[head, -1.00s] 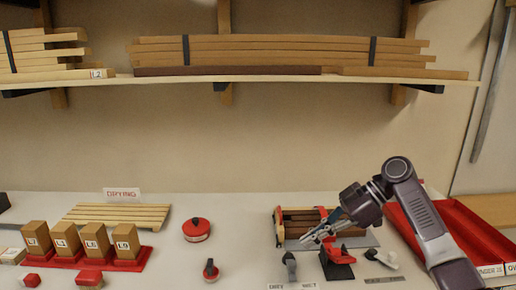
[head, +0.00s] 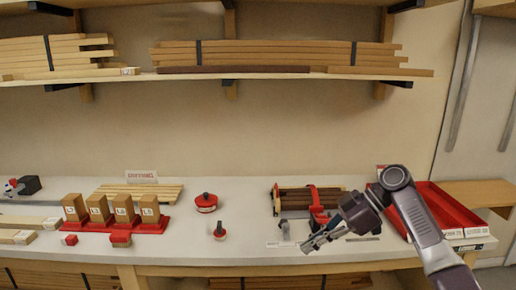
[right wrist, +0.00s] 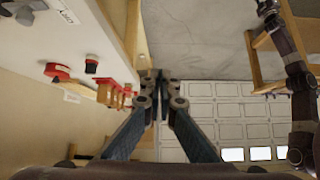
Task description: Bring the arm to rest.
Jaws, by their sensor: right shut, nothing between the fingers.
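My right arm comes in from the right in the head view. Its gripper (head: 308,247) is over the front edge of the bench (head: 240,243), empty. In the right wrist view its two fingers (right wrist: 160,82) meet at their tips, with nothing between them. My left gripper does not show in the head view.
A clamp rack with dark brown bars (head: 305,197) and a red-black stand (head: 318,214) stand close behind the gripper. A red tray (head: 450,206) lies at the right. Wooden blocks (head: 149,208) stand on red bases at the left.

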